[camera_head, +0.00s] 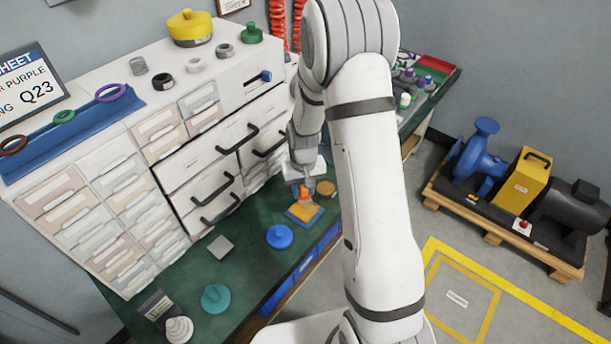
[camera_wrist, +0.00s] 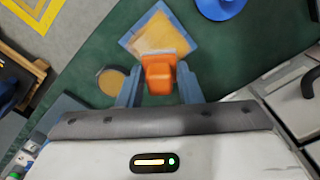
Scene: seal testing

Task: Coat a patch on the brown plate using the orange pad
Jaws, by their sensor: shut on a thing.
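My gripper (camera_head: 304,188) is shut on the orange pad (camera_wrist: 160,80), which sits between its two fingers in the wrist view. A pale grey edge shows at the pad's far end. Just beyond the pad is a square brown plate (camera_wrist: 157,36) with a blue border; it also shows in the head view (camera_head: 304,211), below the gripper. The pad overlaps the plate's near edge in the wrist view; I cannot tell if they touch. A round tan disc (camera_wrist: 111,80) lies left of the pad, and right of it in the head view (camera_head: 325,188).
A blue round piece (camera_head: 280,237), a grey square (camera_head: 220,247) and a teal round piece (camera_head: 215,298) lie on the green bench top (camera_head: 252,262). White drawer cabinets (camera_head: 205,177) stand along the back. A yellow machine (camera_head: 522,180) sits on a pallet at right.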

